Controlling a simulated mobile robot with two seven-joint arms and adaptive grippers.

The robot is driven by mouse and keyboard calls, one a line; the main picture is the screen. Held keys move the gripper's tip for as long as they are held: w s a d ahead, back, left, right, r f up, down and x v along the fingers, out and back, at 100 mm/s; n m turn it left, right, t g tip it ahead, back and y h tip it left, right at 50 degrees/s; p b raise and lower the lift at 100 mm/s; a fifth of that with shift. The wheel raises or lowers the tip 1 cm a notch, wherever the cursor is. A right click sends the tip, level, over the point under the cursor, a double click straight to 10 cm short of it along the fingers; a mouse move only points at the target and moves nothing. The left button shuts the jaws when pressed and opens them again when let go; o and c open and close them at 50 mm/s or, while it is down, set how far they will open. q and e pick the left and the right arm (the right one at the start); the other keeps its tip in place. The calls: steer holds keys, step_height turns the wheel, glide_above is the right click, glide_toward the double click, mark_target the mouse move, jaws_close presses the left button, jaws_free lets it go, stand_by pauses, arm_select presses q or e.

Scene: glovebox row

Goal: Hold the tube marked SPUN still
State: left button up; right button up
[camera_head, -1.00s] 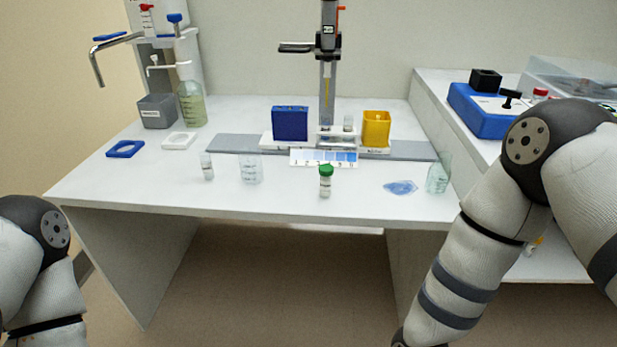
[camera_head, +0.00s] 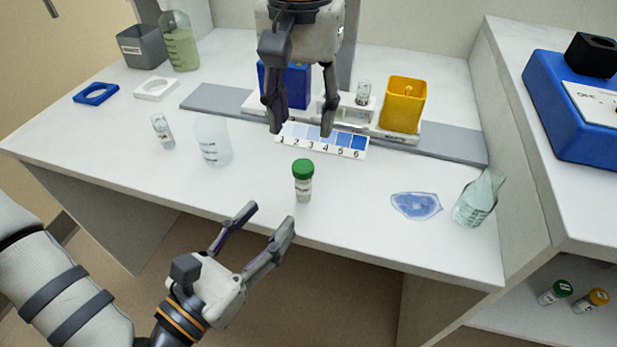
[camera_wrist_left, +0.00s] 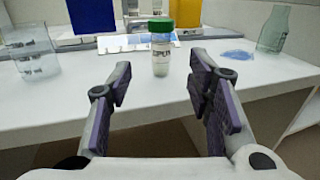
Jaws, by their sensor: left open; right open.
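The tube marked SPUN (camera_head: 303,188) is a small clear vial with a green cap, standing upright near the table's front edge. In the left wrist view the tube (camera_wrist_left: 161,55) stands beyond and between my fingers, its label reading SPUN. My left gripper (camera_head: 268,216) is open and empty, just in front of the tube and to its left, apart from it. My right gripper (camera_head: 301,132) is open, fingers pointing down, above the numbered blue colour card (camera_head: 345,142) behind the tube. It partly hides the blue box (camera_head: 297,88).
A clear vial (camera_head: 163,131) and a beaker (camera_head: 213,142) stand left of the tube. A blue patch (camera_head: 416,206) and a tilted-looking flask (camera_head: 477,200) are to its right. A yellow box (camera_head: 403,103) stands behind. Table around the tube is clear.

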mark_target(299, 187)
arm_select(q)
steer(key=x, duration=1)
steer(key=shift+w+d, duration=0.2)
steer(key=shift+c, duration=0.2)
jaws_close()
